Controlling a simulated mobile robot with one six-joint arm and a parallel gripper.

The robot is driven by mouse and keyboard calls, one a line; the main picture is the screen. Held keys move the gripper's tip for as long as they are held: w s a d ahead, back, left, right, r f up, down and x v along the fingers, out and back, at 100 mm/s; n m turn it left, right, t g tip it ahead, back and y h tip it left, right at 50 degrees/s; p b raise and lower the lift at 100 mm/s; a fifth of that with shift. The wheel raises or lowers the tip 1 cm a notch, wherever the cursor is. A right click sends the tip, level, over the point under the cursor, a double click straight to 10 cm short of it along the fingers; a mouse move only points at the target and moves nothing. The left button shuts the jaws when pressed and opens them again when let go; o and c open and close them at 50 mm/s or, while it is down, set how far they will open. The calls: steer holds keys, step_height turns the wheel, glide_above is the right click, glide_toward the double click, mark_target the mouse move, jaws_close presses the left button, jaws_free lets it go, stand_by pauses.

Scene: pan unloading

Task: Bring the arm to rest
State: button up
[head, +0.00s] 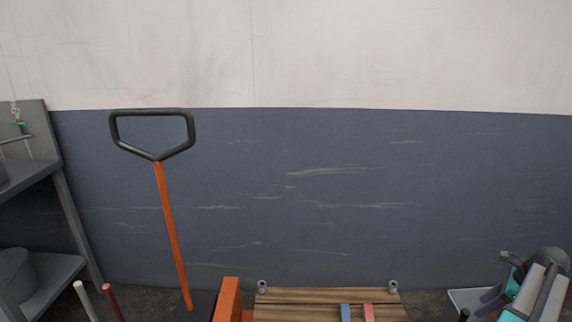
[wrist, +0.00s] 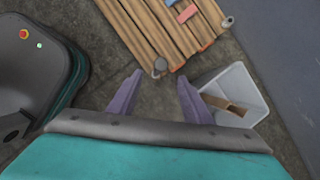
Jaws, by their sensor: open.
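The fingers hold nothing. In the head view my teal and grey arm is folded low at the bottom right corner, partly cut off by the frame, with part of the purple gripper (head: 492,300) showing. The gripper is beside a light grey bin (wrist: 258,98), which stands right of the fingers in the wrist view and holds a brown wooden piece (wrist: 224,105).
A slatted wooden platform (head: 290,297) with round metal posts bears a blue block (head: 346,312) and a pink block (head: 368,313). An orange-shafted shovel (head: 170,220) stands left of it. A grey shelf (head: 45,285) stands far left. A wall (head: 300,200) closes the back.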

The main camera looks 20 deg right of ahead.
steer(key=w+a+f+n+g+y+p, duration=0.1)
steer(key=w+a+f, duration=0.35)
steer(key=a, duration=0.45)
steer(key=w+a+f+n+g+y, duration=0.1)
steer(key=w+a+f+n, duration=0.1)
steer(key=w+a+f, duration=0.35)
steer(key=w+a+f+n+g+y+p, duration=0.1)
steer(key=w+a+f, duration=0.1)
steer(key=w+a, duration=0.65)
steer(key=s+a+f+n+g+p, duration=0.1)
steer(key=a+f, duration=0.2)
steer(key=a, duration=0.4)
steer(key=s+a+f+n+g, duration=0.1)
steer(key=s+a+f+n, duration=0.1)
steer(key=a, duration=0.5)
steer(key=s+a+f+n+g+h+p, duration=0.1)
steer(key=s+a+f+n+g, duration=0.2)
steer(key=a, duration=0.6)
steer(key=s+a+f+n+g+p, duration=0.1)
steer(key=s+a+f+n, duration=0.4)
steer(key=a, duration=0.5)
steer(key=s+a+f+n+h, duration=0.2)
steer(key=s+f+n, duration=0.1)
steer(key=s+n, duration=0.4)
steer(key=s+a+f+n+h, duration=0.2)
steer(key=s+n, duration=0.6)
steer(key=shift+s+a+f+p, duration=0.15)
steer(key=shift+a+f+p, duration=0.1)
steer(key=shift+f+p, duration=0.2)
